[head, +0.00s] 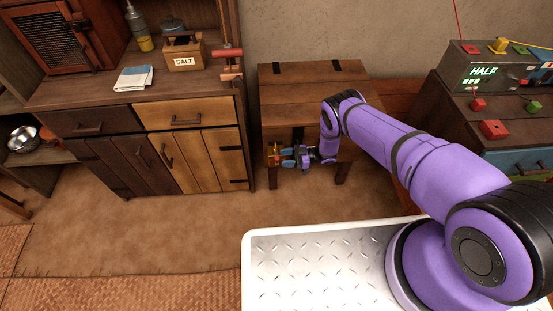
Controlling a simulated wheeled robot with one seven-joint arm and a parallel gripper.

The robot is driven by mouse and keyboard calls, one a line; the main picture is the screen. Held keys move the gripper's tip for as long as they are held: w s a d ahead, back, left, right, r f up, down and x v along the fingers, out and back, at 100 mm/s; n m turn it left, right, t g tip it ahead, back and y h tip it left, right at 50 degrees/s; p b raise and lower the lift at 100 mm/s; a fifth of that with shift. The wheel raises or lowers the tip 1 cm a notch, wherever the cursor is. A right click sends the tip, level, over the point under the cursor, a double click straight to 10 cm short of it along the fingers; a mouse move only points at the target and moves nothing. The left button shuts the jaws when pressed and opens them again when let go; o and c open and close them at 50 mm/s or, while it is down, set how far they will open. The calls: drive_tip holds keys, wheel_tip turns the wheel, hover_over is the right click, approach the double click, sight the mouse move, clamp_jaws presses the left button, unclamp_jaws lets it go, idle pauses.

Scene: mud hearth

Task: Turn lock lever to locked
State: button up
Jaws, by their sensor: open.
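A wooden chest (312,80) on legs stands against the wall, its plank lid down. A dark metal strap (298,134) hangs on its front. A small brass-coloured part with a bit of red (272,153) shows at the chest's left front; it may be the lock lever, but it is too small to tell its position. My gripper (285,154) is open in front of the chest, pointing left, with its fingertips close to the brass part. I cannot tell whether they touch. My wrist and forearm hide the chest's right front.
A wooden cabinet (186,117) with drawers stands left of the chest, holding a salt box (184,56) and a folded cloth (134,78). On the right, a bench carries a grey box (490,68) with a lit "HALF" display. The earthen floor (150,225) in front is clear.

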drive_tip(key=shift+d, duration=2.6)
